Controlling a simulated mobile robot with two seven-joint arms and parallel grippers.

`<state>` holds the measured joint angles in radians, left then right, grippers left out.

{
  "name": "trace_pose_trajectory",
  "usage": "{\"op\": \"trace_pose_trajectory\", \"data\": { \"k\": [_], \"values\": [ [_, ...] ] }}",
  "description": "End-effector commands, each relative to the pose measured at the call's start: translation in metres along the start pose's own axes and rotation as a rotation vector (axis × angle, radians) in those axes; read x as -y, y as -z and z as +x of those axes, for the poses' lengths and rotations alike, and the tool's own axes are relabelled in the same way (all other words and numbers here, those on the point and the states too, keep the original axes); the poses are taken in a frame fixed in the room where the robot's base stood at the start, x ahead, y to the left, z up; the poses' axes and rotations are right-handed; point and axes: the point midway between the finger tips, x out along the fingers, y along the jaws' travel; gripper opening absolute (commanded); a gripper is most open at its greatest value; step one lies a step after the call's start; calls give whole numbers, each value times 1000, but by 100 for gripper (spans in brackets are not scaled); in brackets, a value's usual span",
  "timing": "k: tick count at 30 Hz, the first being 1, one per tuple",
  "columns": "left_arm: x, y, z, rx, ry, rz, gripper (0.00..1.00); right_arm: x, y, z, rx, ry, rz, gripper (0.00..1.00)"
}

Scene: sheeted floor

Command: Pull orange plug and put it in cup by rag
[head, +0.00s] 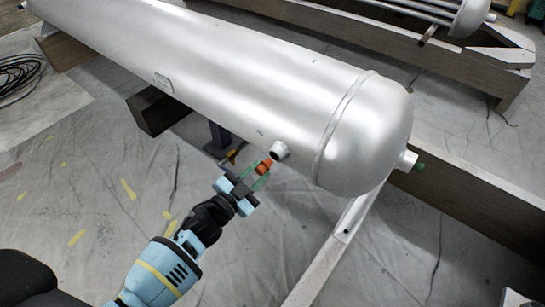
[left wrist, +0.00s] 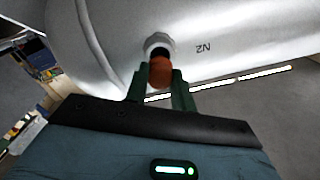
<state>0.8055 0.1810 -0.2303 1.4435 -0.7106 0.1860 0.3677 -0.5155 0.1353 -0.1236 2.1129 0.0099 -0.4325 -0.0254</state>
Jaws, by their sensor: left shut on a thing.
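The orange plug (head: 265,167) is between the fingers of my left gripper (head: 257,180), just in front of a short nozzle (head: 279,150) on the side of the silver tank (head: 250,80). In the left wrist view, the green fingers of the left gripper (left wrist: 161,90) are shut on the orange plug (left wrist: 161,71). The nozzle (left wrist: 159,44) shows a dark opening right behind the plug. I cannot tell whether the plug still touches the nozzle. My right gripper is not in view. I see no cup or rag clearly.
Wooden beams (head: 470,190) support the tank. A green plug (head: 419,167) sits by the tank's end nozzle. A black cable coil (head: 20,75) lies at the far left. Sheeted floor (head: 90,200) in front is mostly clear, and a pale metal bar (head: 330,250) slants at lower right.

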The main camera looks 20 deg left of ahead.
Motion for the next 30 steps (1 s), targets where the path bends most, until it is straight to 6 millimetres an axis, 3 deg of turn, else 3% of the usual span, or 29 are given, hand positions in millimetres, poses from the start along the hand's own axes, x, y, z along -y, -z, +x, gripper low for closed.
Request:
{"op": "trace_pose_trajectory", "data": {
  "k": [15, 30],
  "values": [
    [0, 0, -11, -1, 0, 0, 0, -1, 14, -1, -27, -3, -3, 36],
    [0, 1, -20, -1, 0, 1, 0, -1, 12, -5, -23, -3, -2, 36]
  ]
}}
